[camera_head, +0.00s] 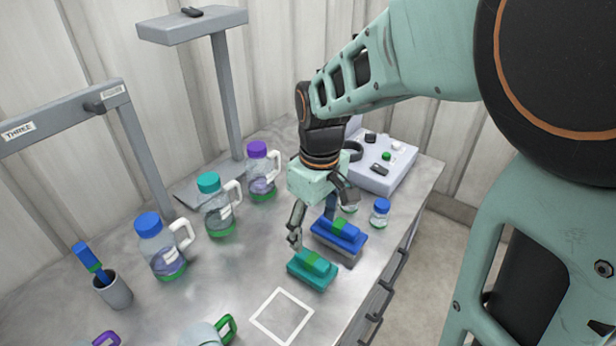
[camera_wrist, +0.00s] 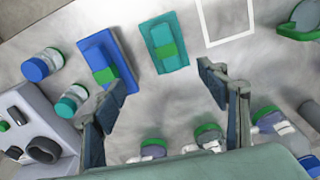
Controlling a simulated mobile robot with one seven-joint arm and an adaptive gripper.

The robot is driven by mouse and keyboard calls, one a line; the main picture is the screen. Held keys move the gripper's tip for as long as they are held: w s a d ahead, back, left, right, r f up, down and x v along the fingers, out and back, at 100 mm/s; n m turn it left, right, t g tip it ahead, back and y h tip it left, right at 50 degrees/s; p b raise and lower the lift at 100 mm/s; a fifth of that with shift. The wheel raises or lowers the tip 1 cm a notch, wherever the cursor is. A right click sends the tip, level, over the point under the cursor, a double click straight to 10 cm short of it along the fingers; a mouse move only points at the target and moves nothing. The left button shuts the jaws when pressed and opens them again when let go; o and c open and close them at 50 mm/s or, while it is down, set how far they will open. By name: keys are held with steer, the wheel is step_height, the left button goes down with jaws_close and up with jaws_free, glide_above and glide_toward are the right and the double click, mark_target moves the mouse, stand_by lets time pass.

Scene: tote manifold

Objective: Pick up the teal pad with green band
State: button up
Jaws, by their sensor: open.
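The teal pad with green band (camera_head: 313,268) lies on the grey metal table, near the white square outline. In the wrist view the teal pad (camera_wrist: 164,44) lies flat beyond the fingertips, between their lines. A blue pad with a green band (camera_head: 339,236) lies just beside it, toward the white device; it also shows in the wrist view (camera_wrist: 100,58). My gripper (camera_head: 322,228) is above the table, behind the teal pad in the head view, with its fingers spread. In the wrist view my gripper (camera_wrist: 165,85) has nothing between its fingers.
A white square outline (camera_head: 282,315) is on the table in front of the teal pad. Bottles with blue (camera_head: 160,248), teal (camera_head: 216,205) and purple (camera_head: 261,170) caps stand at the left. A small blue-capped jar (camera_head: 380,212) and a white device (camera_head: 383,165) are at the right.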

mark_target(312, 259)
steer(key=shift+s+a+f+n, duration=0.1)
steer(key=shift+s+f+n, duration=0.1)
steer(key=shift+s+n, duration=0.25)
steer(key=shift+g, duration=0.3)
steer(key=f, duration=0.4)
steer(key=shift+s+f, duration=0.3)
steer(key=shift+f, duration=0.1)
steer(key=shift+f+b, duration=0.35)
steer(key=shift+f, duration=2.7)
steer(key=shift+c, duration=0.4)
steer(key=c, duration=1.1)
steer(key=shift+r, duration=0.1)
